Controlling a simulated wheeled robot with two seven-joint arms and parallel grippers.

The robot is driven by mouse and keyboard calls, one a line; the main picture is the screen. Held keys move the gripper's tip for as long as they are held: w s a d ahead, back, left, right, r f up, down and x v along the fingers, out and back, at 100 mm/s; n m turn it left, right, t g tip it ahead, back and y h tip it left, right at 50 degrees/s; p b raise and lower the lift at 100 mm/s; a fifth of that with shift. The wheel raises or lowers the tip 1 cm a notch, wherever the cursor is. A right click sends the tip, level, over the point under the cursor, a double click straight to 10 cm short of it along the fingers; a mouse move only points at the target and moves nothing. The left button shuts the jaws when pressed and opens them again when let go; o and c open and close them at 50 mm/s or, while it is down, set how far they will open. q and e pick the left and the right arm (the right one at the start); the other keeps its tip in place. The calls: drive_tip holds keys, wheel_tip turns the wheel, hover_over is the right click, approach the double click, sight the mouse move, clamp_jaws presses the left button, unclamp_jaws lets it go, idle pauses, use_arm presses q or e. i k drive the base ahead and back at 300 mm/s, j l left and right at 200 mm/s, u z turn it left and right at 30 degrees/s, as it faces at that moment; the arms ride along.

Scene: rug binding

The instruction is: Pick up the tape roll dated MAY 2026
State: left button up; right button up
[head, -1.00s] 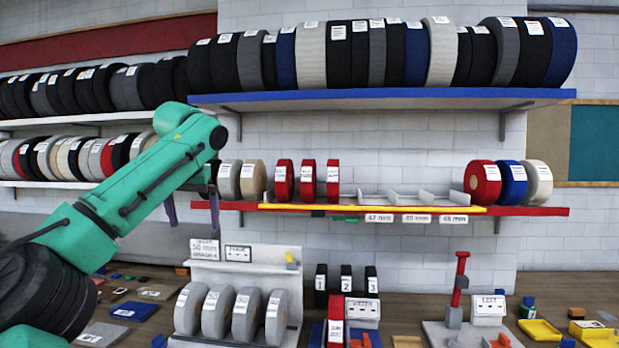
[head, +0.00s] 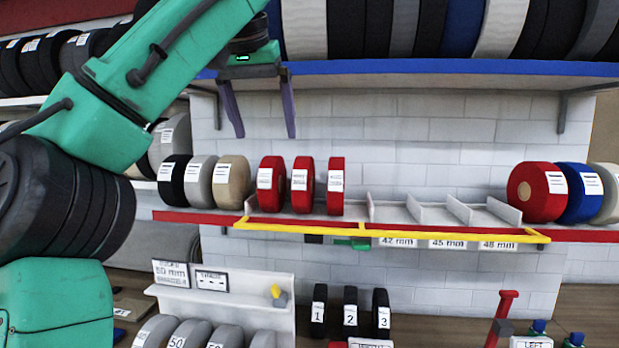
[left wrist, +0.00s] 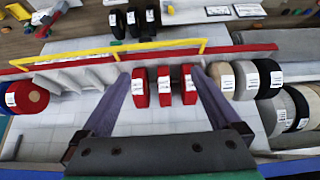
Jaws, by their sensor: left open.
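Three narrow red tape rolls stand side by side on the red middle shelf: a left one (head: 271,185), a middle one (head: 303,186) and a right one (head: 336,186). Each has a white label, too small to read, so I cannot tell which says MAY 2026. My left gripper (head: 265,132) is open and empty, fingers pointing down, above the left end of the red rolls in the head view. In the left wrist view the three red rolls (left wrist: 164,86) appear between its spread fingers (left wrist: 160,78), apart from them. My right gripper is not in view.
A yellow frame (head: 400,233) edges the shelf front beside empty grey dividers (head: 425,213). Black, grey and tan rolls (head: 233,175) stand left of the red ones. A wide red roll (head: 536,192) stands right. The blue upper shelf (head: 430,68) holds many rolls overhead.

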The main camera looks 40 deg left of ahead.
sight(303, 177)
drive_tip(key=i+j, duration=0.75)
drive_tip(key=i, duration=0.15)
